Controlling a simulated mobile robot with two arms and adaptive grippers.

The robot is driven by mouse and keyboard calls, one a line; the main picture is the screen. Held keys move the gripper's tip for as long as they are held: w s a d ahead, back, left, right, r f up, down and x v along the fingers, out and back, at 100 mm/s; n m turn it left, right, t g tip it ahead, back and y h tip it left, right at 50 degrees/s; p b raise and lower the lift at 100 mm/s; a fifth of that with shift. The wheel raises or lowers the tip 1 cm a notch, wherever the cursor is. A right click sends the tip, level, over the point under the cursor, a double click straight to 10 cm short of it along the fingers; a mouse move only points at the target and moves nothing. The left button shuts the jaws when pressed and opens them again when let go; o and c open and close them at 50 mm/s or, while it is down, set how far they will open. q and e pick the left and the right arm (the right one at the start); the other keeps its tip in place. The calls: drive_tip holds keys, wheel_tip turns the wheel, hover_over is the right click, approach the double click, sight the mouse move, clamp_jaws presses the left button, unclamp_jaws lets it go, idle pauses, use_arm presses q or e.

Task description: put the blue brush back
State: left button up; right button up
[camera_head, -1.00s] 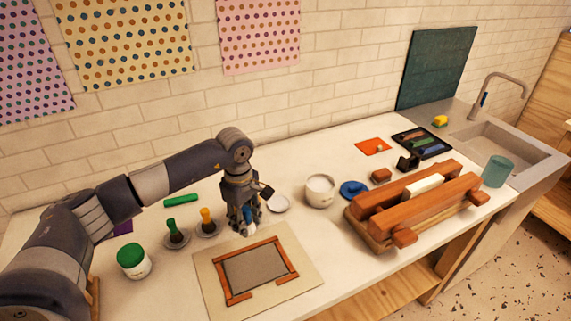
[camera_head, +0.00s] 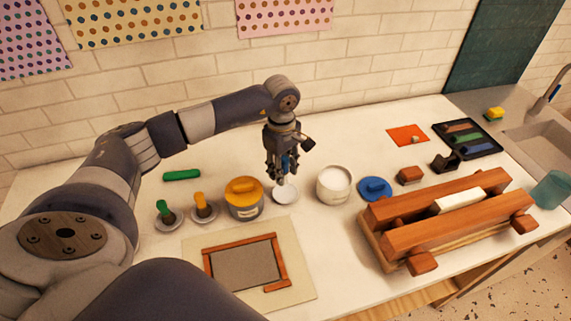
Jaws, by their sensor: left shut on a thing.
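My left gripper (camera_head: 283,172) points down, shut on the blue brush (camera_head: 286,162). Most of the brush is hidden between the fingers, with a bit of blue showing. The gripper hangs over or just behind a small white dish (camera_head: 286,194); I cannot tell if the brush touches it. To the left, a green brush (camera_head: 163,208) and an orange brush (camera_head: 202,201) stand upright, each on its own small round dish. My right gripper is not in view.
A yellow-lidded pot (camera_head: 243,207) and a white open pot (camera_head: 335,190) flank the dish closely. A blue lid (camera_head: 375,188) and a wooden press (camera_head: 440,222) lie to the right. A wooden frame (camera_head: 286,264) lies in front. A green bar (camera_head: 182,175) lies behind the brushes.

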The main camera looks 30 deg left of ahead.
use_arm(q)
drive_tip(key=shift+w+f+b, duration=0.2)
drive_tip(key=shift+f, duration=0.45)
drive_tip(key=shift+w+f+b, duration=0.15)
drive_tip(key=shift+f+b, duration=0.05)
drive_tip(key=shift+f, duration=0.4)
wheel_tip(320, 180, down, 3)
drive_tip(key=shift+r+b, duration=0.2)
drive_tip(key=shift+b, duration=0.65)
drive_tip(key=shift+f+b, duration=0.35)
drive_tip(key=shift+f, duration=0.25)
drive_tip(key=shift+f+b, duration=0.15)
drive_tip(key=shift+b, duration=0.2)
drive_tip(key=shift+f, duration=0.1)
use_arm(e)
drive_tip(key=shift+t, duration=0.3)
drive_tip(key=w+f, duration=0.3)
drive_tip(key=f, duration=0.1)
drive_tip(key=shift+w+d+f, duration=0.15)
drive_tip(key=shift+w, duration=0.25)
use_arm(q)
drive_tip(key=shift+f+b, duration=0.25)
drive_tip(key=shift+b, duration=0.1)
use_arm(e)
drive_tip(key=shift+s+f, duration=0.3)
use_arm(q)
drive_tip(key=shift+f, duration=0.2)
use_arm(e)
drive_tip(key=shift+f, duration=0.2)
